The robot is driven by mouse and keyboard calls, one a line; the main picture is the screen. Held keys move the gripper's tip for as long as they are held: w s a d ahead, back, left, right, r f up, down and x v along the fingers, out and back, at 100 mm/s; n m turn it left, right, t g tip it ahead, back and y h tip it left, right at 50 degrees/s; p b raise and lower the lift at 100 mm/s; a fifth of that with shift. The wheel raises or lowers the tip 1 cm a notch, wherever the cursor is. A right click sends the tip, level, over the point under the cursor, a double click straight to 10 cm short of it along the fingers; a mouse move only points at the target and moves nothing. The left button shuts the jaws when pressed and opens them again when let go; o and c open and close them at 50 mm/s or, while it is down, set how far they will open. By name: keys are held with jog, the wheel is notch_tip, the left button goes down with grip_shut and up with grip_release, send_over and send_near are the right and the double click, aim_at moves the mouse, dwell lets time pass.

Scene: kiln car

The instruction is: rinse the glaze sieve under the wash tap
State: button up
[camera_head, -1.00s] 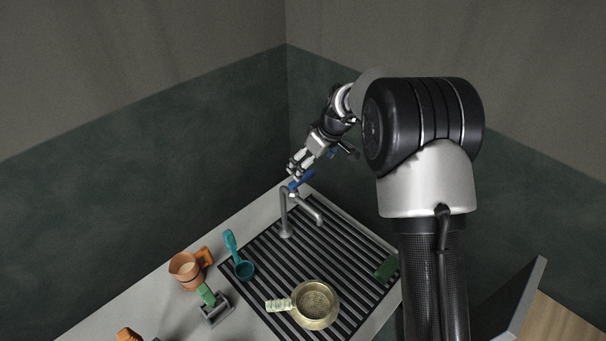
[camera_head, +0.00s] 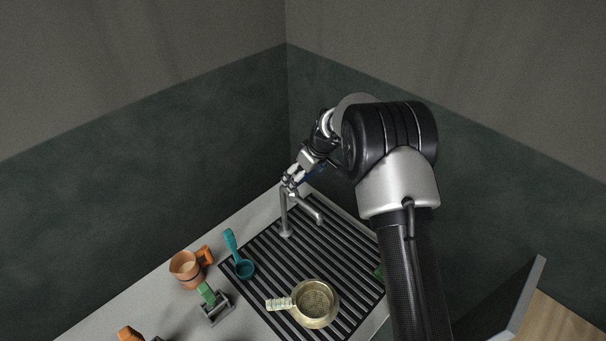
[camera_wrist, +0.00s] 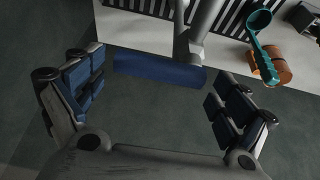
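The glaze sieve (camera_head: 317,301), a round brass-coloured pan with a pale green wrapped handle (camera_head: 279,304), lies on the slatted drain. The grey wash tap (camera_head: 286,218) stands at the drain's back edge, its spout angled toward the right, away from the sieve. A blue bar (camera_wrist: 160,72), apparently the tap's lever, shows at the tap's top in the wrist view. My gripper (camera_head: 290,181) is at the top of the tap. In the wrist view my gripper (camera_wrist: 155,92) is open, with the blue bar across the gap between its fingers; contact cannot be told. No water shows.
A green block (camera_head: 378,272) is mostly hidden behind my arm. A dark panel (camera_head: 515,303) stands at right.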

jog(key=c, duration=1.2)
jog(key=shift+w+f+n+b, duration=0.2)
jog(key=shift+n+b, duration=0.1)
jog(key=shift+b, duration=0.7)
jog(key=shift+w+a+n+b, duration=0.2)
jog(key=shift+n+b, duration=0.4)
jog(key=shift+b, duration=0.55)
jog(key=shift+a+r+n+g+y+b, duration=0.2)
jog(key=shift+n+g+y+b, duration=0.25)
jog(key=shift+n+b, duration=0.25)
jog(key=o, duration=1.5)
jog(key=shift+r, duration=0.1)
